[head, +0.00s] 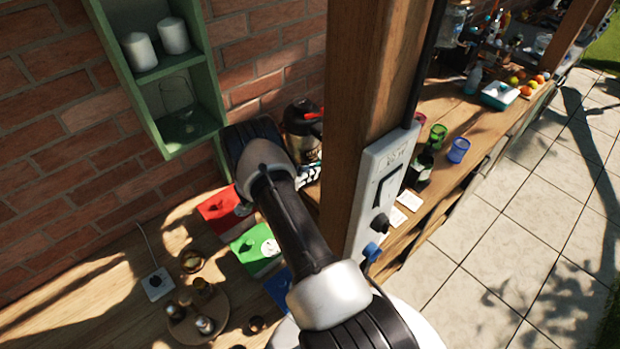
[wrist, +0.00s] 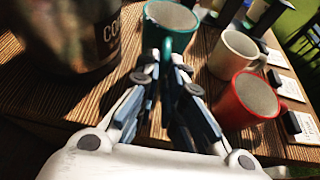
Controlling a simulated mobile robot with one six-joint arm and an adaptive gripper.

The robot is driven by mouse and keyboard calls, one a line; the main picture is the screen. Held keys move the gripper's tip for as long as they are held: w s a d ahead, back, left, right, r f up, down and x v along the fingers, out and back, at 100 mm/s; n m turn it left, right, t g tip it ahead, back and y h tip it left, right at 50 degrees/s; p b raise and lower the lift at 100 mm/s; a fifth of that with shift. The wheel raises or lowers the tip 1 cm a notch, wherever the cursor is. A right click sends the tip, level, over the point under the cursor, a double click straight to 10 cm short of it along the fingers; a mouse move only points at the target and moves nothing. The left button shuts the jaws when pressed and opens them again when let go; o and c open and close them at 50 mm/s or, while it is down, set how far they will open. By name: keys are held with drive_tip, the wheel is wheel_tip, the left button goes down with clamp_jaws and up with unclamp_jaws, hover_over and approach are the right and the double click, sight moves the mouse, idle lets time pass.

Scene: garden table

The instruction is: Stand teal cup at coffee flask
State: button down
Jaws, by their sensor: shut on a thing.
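The teal cup (wrist: 172,17) is upright in the wrist view, directly ahead of my fingertips. In the head view the flask (head: 302,135) stands by the brick wall, behind my arm. My gripper and the teal cup are hidden there by the arm and the wooden post. I cannot tell whether the cup's base touches the table.
A cream mug (wrist: 233,55) and a red mug (wrist: 247,100) stand to the right of my gripper. Small cards with dark clips (wrist: 298,122) line the table's right side. The wooden post (head: 365,110) rises beside my arm. Red and green boxes (head: 258,247) lie nearer.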

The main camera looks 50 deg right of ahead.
sight(310, 185)
drive_tip(key=shift+f, duration=1.35)
drive_tip(key=shift+f, duration=0.1)
drive_tip(key=shift+f+b, duration=0.15)
drive_tip(key=shift+b, duration=0.15)
drive_tip(key=c, duration=1.7)
unclamp_jaws()
drive_tip(key=shift+r, duration=0.2)
